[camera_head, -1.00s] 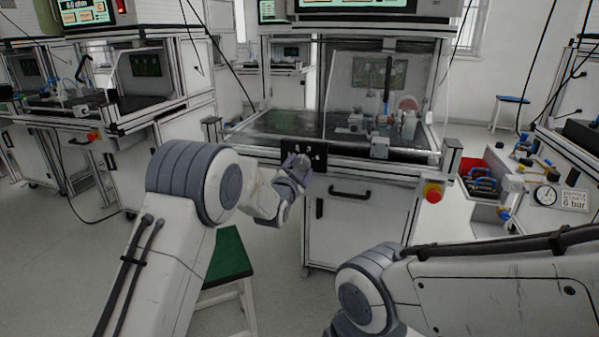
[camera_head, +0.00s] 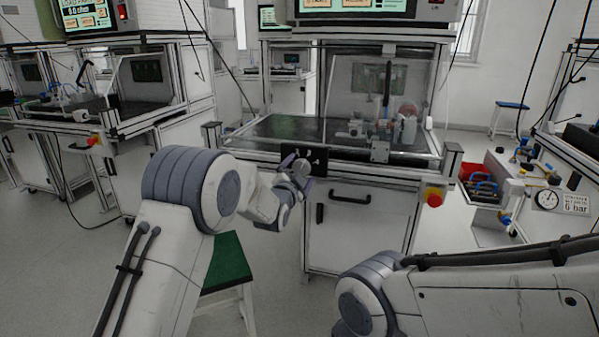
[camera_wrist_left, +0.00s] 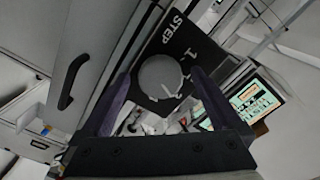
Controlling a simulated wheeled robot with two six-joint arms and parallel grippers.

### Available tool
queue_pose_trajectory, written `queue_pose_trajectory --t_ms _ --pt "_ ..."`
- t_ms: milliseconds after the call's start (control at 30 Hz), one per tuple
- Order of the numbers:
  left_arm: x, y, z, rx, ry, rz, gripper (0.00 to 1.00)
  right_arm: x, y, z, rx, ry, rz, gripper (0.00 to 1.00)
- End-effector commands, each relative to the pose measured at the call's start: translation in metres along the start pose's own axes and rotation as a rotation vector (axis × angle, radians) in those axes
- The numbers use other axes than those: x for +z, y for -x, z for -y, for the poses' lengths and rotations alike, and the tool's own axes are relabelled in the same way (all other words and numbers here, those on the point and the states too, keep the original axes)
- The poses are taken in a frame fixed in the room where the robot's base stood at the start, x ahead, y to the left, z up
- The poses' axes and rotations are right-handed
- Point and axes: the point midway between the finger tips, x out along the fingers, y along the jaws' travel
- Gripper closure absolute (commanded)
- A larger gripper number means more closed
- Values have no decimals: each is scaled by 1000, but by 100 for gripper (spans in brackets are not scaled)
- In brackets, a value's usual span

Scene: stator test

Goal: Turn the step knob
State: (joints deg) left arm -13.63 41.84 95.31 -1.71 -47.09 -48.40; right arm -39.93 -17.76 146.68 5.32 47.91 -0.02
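The step knob is a round grey knob (camera_wrist_left: 160,77) with a pale pointer line, on a black panel (camera_wrist_left: 193,42) lettered STEP and 1. In the head view the black panel (camera_head: 319,160) is on the front of the middle test bench. My left gripper (camera_wrist_left: 160,78) is open, with one dark finger on each side of the knob in the picture. Gaps show between the fingers and the knob. In the head view my left gripper (camera_head: 301,174) is in front of the panel and partly covers it. My right gripper is out of view; only its arm shows at lower right.
A green-topped stool (camera_head: 228,262) stands below my left arm. A gauge (camera_head: 546,200) and fittings are at right.

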Motion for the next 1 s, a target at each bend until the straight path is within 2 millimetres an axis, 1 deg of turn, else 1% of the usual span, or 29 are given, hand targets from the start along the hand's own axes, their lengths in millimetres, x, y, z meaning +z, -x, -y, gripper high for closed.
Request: queue_pose_trajectory --t_ms 300,433,567,800,900,1000 --pt "0 1 0 -1 1 0 1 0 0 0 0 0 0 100" --pt "0 10 1 -1 1 0 1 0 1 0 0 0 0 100" --pt "0 30 1 0 1 1 1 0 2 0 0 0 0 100" --pt "0 75 1 0 0 1 1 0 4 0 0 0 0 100" --pt "0 89 0 0 0 0 1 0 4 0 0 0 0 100" --pt "0 99 0 0 0 1 1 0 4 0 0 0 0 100"
